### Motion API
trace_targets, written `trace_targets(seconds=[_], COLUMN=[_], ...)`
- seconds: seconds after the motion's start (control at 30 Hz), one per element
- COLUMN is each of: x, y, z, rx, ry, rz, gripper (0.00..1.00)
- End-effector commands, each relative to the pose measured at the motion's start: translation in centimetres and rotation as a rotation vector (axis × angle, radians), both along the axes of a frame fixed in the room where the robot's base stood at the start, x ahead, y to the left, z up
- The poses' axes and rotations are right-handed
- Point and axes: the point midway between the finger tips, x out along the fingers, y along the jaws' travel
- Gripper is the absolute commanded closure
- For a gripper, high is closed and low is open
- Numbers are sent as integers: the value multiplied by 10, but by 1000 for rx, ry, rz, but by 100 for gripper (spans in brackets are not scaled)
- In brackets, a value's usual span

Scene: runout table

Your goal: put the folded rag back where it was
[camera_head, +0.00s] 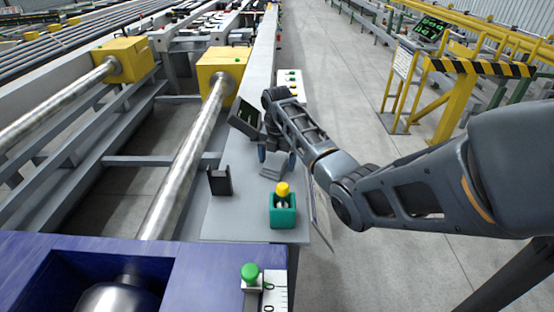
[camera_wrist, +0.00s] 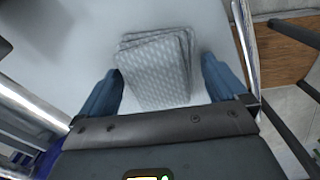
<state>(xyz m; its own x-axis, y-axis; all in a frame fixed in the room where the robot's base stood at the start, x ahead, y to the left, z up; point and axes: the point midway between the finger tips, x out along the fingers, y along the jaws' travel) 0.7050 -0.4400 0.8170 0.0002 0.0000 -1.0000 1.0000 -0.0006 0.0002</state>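The folded rag (camera_head: 273,168) is a small grey, layered cloth lying on the light grey table top (camera_head: 240,213). In the wrist view the rag (camera_wrist: 157,70) shows a pale woven pattern and lies between the two blue fingers. My gripper (camera_head: 276,156) is just above and behind the rag in the head view, pointing down. In the wrist view my gripper (camera_wrist: 162,90) is open, with a gap between each fingertip and the rag. I cannot tell the exact height of the fingertips over the table.
A teal holder (camera_head: 283,217) with a yellow-capped item stands in front of the rag. A black bracket-like holder (camera_head: 219,181) stands to the left. A green knob (camera_head: 250,272) is at the near end. The table's right edge is close to the rag.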

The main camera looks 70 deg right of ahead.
Motion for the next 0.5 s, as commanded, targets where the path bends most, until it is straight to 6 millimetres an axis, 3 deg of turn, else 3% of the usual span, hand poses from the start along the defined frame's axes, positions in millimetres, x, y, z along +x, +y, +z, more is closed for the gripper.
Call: trace_targets(seconds=[0.33,0.5], x=[0,1], y=[0,-1], z=[7,33], rx=[-1,-4], ry=[-1,-4], rz=[0,0], gripper=[1,1])
